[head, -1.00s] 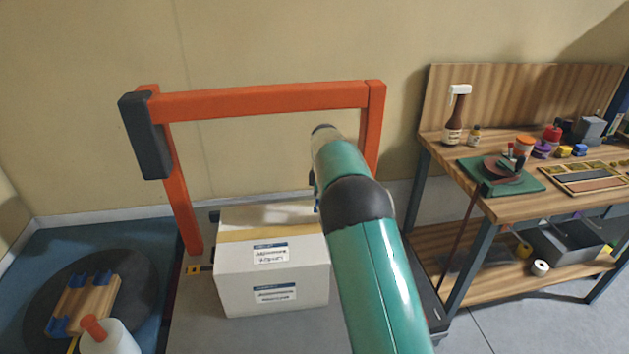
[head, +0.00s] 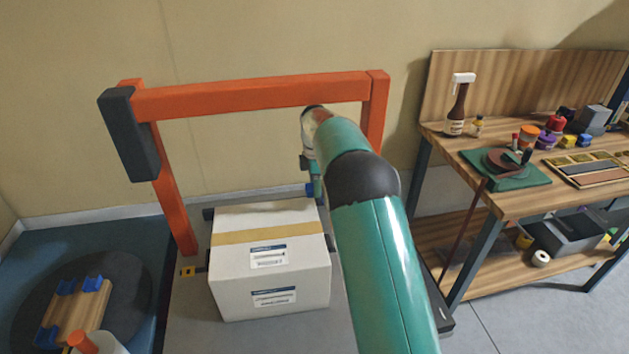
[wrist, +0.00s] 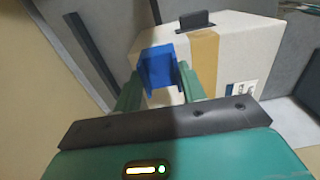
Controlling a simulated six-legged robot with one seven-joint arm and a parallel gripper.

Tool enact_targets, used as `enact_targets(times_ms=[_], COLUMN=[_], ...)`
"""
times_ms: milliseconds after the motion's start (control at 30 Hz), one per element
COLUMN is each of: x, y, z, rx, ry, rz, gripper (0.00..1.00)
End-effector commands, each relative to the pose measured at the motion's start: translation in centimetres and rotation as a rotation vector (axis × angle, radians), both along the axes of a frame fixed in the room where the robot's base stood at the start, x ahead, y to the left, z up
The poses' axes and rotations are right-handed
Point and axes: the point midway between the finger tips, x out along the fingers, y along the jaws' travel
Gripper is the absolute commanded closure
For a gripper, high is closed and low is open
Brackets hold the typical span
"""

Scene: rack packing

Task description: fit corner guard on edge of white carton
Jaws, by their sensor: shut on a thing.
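The white carton (head: 230,281) stands on a grey platform under an orange frame, with a tan tape strip and labels on it. It also shows in the wrist view (wrist: 232,38). My gripper (wrist: 162,84) is shut on the blue corner guard (wrist: 158,66), which sits between the fingertips. In the wrist view the guard overlaps the carton's near upper edge; I cannot tell whether it touches. In the head view my arm hides most of the gripper, and a bit of blue (head: 312,189) shows near the carton's back right corner.
The orange frame (head: 250,97) with a dark grey pad (head: 130,134) spans above the carton. A wooden workbench (head: 500,205) with bottles and tools stands at the right. A dark round mat (head: 130,290) holding a wooden piece with blue guards (head: 68,320) lies at the left.

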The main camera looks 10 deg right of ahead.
Motion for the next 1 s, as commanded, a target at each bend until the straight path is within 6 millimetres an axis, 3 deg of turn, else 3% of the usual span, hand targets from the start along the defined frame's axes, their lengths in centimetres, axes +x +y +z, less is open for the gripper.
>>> enact_targets(times_ms=[167, 1000], x=[0.0, 0.3], y=[0.0, 0.5], z=[-0.2, -6.0], rx=[0.000, 0.000], ry=[-0.008, -0.004], rz=[0.000, -0.001], gripper=[0.81, 0.81])
